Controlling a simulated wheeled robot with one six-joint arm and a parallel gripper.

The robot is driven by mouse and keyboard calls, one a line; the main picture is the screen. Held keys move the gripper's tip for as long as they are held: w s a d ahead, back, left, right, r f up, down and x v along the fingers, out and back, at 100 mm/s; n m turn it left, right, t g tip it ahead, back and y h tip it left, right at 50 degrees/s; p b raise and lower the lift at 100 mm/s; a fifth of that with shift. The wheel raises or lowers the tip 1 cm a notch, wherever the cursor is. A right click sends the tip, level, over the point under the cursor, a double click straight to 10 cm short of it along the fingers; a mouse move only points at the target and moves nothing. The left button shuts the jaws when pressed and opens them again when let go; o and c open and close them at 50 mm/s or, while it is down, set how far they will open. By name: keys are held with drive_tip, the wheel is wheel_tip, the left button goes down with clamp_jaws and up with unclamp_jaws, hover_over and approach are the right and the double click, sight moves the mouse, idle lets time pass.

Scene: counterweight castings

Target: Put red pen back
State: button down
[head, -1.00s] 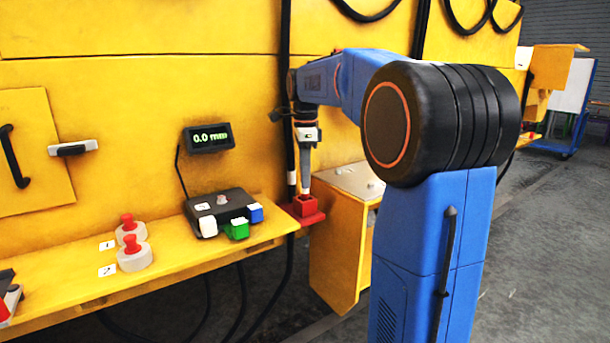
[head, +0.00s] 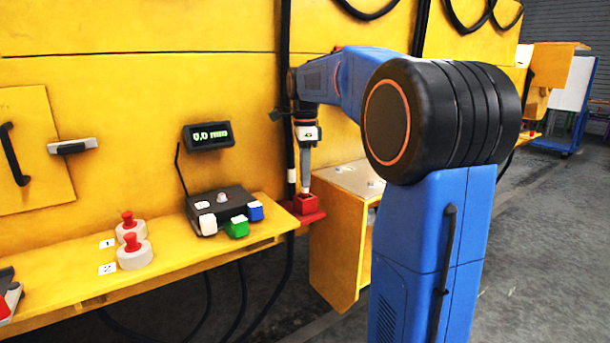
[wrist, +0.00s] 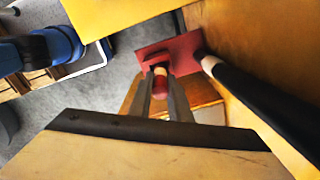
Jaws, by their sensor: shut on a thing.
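My gripper (wrist: 160,88) is shut on the red pen (wrist: 160,83), which shows a red end and a pale band between the two grey fingers in the wrist view. The red holder (wrist: 181,58), a flat plate with a small square cup, lies just past the fingertips. In the head view my gripper (head: 305,186) points straight down at the red holder (head: 312,216), with its fingertips right at the cup. The pen is hidden there by the fingers and cup. I cannot tell how far the pen sits inside the cup.
A black cable (head: 290,110) runs down the yellow wall close beside the gripper. A yellow shelf (head: 180,255) to the left bears a black box with white, green and blue blocks. A yellow cabinet (head: 335,250) stands close on the right.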

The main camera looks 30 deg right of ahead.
drive_tip(key=shift+f, duration=0.15)
drive_tip(key=c, duration=1.6)
unclamp_jaws()
drive_tip(key=shift+o, duration=0.2)
wheel_tip(320, 180, up, 17)
drive_tip(key=shift+r, duration=0.2)
drive_tip(key=s+a+f+n+t, duration=0.1)
drive_tip(key=s+a+f+n, duration=0.4)
drive_tip(key=s+f, duration=0.5)
drive_tip(key=s+a+f+n+t, duration=0.2)
drive_tip(key=s+a+f+n, duration=0.3)
drive_tip(key=s+f+n, duration=0.5)
drive_tip(key=s+a+f+n+t, duration=0.1)
drive_tip(key=s+a+f+n, duration=0.4)
drive_tip(key=f, duration=0.8)
drive_tip(key=s+n, duration=0.3)
drive_tip(key=s, duration=0.2)
drive_tip(key=shift+a+f+t, duration=0.4)
